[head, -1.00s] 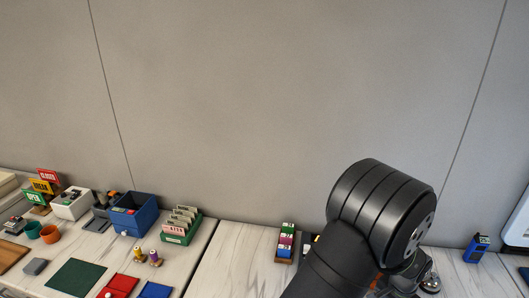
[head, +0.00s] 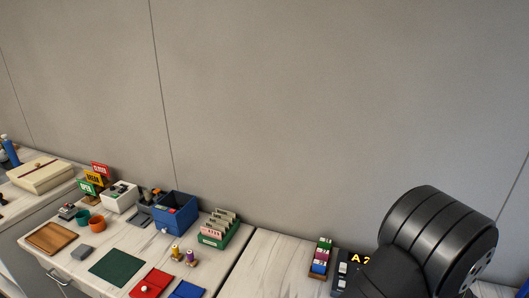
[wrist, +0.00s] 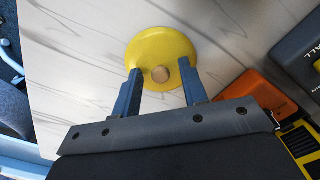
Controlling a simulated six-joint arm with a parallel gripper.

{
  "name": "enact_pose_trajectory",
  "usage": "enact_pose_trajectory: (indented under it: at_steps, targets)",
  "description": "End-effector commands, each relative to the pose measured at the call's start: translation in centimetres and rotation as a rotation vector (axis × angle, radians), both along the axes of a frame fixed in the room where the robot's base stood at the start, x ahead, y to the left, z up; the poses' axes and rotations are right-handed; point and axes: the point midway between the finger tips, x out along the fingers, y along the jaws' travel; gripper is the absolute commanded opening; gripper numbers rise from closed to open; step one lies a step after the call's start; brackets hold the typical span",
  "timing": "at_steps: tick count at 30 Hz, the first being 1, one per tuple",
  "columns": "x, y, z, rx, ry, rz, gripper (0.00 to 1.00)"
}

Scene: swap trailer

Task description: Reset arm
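My gripper (wrist: 160,68) shows in the wrist view with two blue fingers spread apart. It is open, with nothing clamped between the fingers. In the head view my black arm (head: 435,240) fills the lower right corner, and my gripper is outside the picture.
An orange item (wrist: 255,92) and a dark case (wrist: 298,45) lie right of the disc. In the head view a blue bin (head: 177,216), a green card rack (head: 217,232) and a green mat (head: 116,267) stand left. A dark sign (head: 350,262) is close to my arm.

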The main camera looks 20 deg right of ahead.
Motion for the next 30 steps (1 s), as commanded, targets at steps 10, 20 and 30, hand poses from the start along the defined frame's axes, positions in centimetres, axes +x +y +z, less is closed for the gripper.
enact_pose_trajectory:
  at_steps: [10,20,30]
  targets:
    - [0.0,-0.3,7.8,-0.011,0.0,0.0,0.4]
    - [0.0,-0.1,10.3,0.001,0.0,0.0,0.4]
    - [0.0,-0.1,3.4,-0.001,0.0,0.0,0.4]
